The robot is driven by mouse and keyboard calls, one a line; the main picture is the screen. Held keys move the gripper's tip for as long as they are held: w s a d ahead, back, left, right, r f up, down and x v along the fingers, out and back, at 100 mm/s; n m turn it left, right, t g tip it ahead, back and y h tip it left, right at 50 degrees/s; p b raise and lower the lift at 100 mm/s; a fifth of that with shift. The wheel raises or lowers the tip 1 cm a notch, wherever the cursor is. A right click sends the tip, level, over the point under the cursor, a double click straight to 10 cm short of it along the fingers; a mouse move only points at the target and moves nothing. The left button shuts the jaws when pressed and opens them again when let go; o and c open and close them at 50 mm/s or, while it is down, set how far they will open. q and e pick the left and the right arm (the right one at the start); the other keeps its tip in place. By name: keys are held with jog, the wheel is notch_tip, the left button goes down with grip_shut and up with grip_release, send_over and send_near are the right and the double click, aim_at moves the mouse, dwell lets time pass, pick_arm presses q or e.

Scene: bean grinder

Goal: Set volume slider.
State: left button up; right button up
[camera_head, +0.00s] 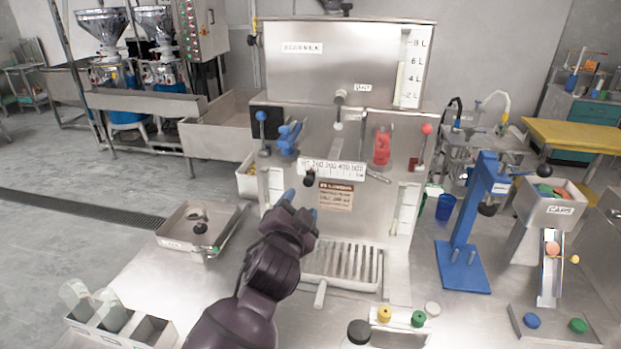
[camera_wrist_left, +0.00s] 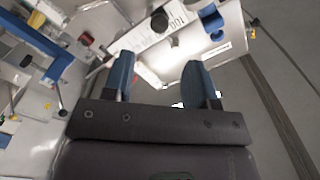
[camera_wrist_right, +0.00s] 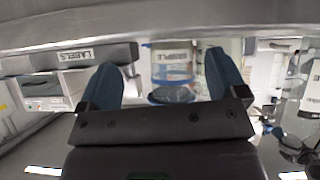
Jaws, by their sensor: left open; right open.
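The volume slider is a white numbered scale (camera_head: 340,168) across the front of the steel machine, with a black knob (camera_head: 309,177) near its left end. The scale (camera_wrist_left: 150,45) and a black knob (camera_wrist_left: 160,22) also show in the left wrist view. My left gripper (camera_head: 299,204) is open, just below the knob and apart from it in the picture. In the left wrist view my left gripper (camera_wrist_left: 160,72) has blue fingers spread with nothing between them, and the knob lies beyond the tips. My right gripper (camera_wrist_right: 162,68) is open, and shows only in the right wrist view.
A drip grate (camera_head: 340,268) lies below the slider. Blue (camera_head: 287,138) and red (camera_head: 382,147) handles sit above the scale. A blue press (camera_head: 465,230) stands right. A clear jar (camera_wrist_right: 171,62) shows beyond my right fingers, beneath a steel edge.

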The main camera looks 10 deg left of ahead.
aim_at(308, 183)
pick_arm(q)
jog(key=w, duration=1)
jog(key=shift+c, duration=0.4)
jog(key=shift+w, duration=0.1)
grip_shut()
